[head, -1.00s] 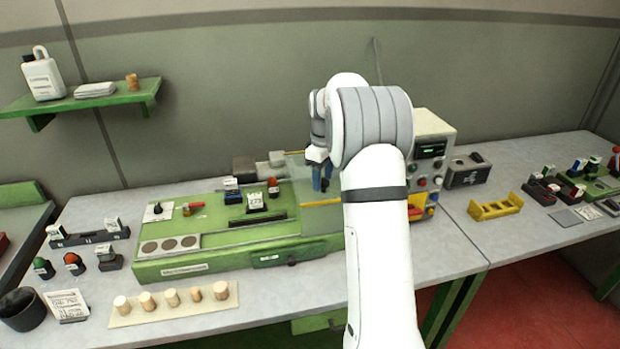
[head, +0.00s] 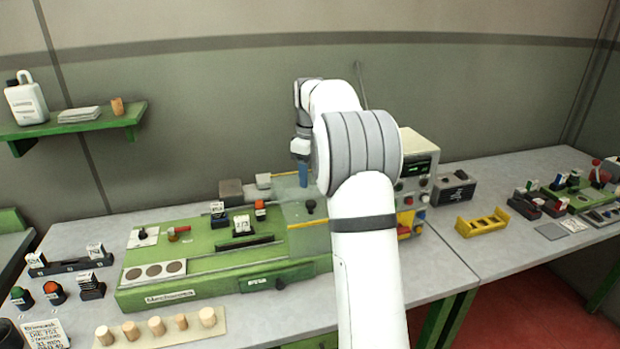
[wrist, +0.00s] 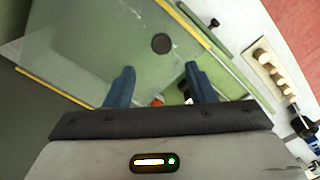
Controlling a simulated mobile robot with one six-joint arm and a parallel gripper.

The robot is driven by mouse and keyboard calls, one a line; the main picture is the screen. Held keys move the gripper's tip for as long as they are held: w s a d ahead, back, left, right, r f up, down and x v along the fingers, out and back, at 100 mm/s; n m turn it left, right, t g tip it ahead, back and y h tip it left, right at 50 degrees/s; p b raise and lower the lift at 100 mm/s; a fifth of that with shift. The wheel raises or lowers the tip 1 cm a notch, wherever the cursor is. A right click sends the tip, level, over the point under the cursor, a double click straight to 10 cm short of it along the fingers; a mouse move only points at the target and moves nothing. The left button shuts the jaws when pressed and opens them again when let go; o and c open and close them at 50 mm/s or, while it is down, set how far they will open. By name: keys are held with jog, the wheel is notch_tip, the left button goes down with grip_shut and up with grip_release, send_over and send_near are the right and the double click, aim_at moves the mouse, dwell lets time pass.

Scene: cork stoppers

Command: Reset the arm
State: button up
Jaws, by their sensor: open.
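My gripper (wrist: 158,88) is open, its two blue fingers spread with nothing between them in the wrist view. In the head view the gripper (head: 303,178) hangs fingers-down above the right part of the green machine (head: 190,291), just left of my white arm. The clear cover (head: 293,212) with yellow edges lies below the gripper, apart from it. A dark round knob (head: 310,206) stands below the gripper; a dark round spot (wrist: 161,43) shows beyond the fingers in the wrist view.
Several cork stoppers (head: 157,326) stand on a pale board at the front left. A control box (head: 421,152) stands right of my arm, with a yellow rack (head: 482,222) farther right. A wall shelf (head: 75,124) holds a white bottle (head: 27,97). The air around the gripper looks clear.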

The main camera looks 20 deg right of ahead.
dwell(0.3)
jog(key=s+a+r+m+t, duration=0.1)
jog(key=s+a+r+m, duration=0.1)
jog(key=s+a, duration=0.45)
jog(key=s+a+r+m+t, duration=0.15)
jog(key=s+a, duration=0.25)
jog(key=s, duration=0.6)
jog(key=s+a+f+m, duration=0.2)
jog(key=s+f, duration=0.1)
jog(key=s, duration=0.6)
jog(key=s+a+f+m, duration=0.2)
jog(key=s+a+f, duration=0.1)
jog(key=s, duration=0.6)
jog(key=shift+s+f+t, duration=0.2)
jog(key=shift+f+t, duration=0.05)
jog(key=shift+t, duration=0.2)
jog(key=shift+c, duration=0.2)
